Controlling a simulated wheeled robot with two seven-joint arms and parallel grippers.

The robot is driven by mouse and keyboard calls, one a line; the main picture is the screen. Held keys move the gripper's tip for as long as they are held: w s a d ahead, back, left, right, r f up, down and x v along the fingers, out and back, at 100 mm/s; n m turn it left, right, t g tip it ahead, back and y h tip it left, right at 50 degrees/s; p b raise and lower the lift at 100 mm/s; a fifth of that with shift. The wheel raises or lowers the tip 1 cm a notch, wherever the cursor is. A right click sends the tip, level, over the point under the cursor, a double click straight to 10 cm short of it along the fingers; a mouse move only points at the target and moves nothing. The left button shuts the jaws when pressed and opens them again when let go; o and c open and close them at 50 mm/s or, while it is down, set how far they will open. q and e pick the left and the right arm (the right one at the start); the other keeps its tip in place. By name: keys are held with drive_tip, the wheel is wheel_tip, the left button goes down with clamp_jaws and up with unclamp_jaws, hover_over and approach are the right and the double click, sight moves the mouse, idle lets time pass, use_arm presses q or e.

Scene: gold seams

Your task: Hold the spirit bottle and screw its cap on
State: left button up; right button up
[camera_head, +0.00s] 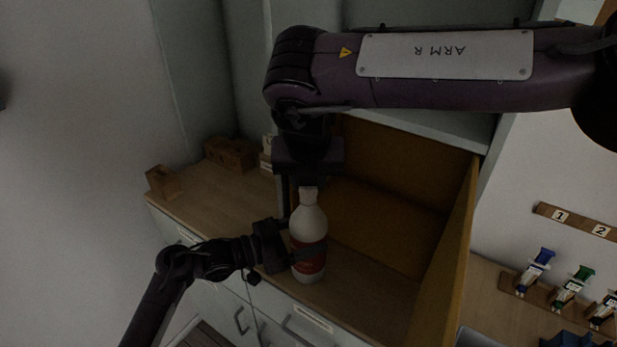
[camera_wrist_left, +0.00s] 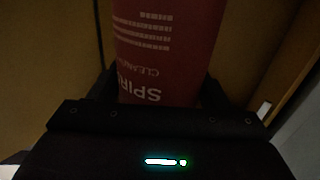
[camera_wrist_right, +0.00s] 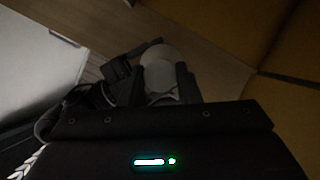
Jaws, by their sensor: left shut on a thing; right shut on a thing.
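The spirit bottle (camera_head: 308,227) is white with a red label and stands upright near the front of the wooden counter. Its label fills the upper middle of the left wrist view (camera_wrist_left: 165,50). My left gripper (camera_head: 308,254) is shut around the bottle's body at label height. The pale cap (camera_head: 308,195) is at the top of the bottle's neck. My right gripper (camera_head: 298,192) points down from above and is shut on the cap. In the right wrist view the pale bottle top (camera_wrist_right: 160,76) shows between the fingers. Whether the cap's thread is engaged cannot be seen.
An open yellow-brown cabinet compartment (camera_head: 385,215) lies behind and right of the bottle. Small wooden blocks (camera_head: 230,154) stand at the counter's back left. A rack with blue and green-topped items (camera_head: 570,290) is at the right. Drawers (camera_head: 300,325) lie below the counter edge.

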drive_tip(key=shift+f, duration=0.5)
use_arm(q)
drive_tip(key=c, duration=0.5)
use_arm(e)
drive_tip(key=m+h, duration=0.1)
drive_tip(key=m, duration=0.3)
drive_tip(key=shift+a+f+h, duration=0.1)
drive_tip(key=shift+a+h, duration=0.1)
drive_tip(key=shift+h, duration=0.2)
drive_tip(key=m+g+h, duration=0.1)
drive_tip(key=m, duration=0.3)
drive_tip(key=shift+w, duration=0.1)
drive_tip(key=shift+a+m+g+h, duration=0.1)
drive_tip(key=shift+m+g+h, duration=0.25)
drive_tip(key=shift+m, duration=0.65)
drive_tip(key=o, duration=0.9)
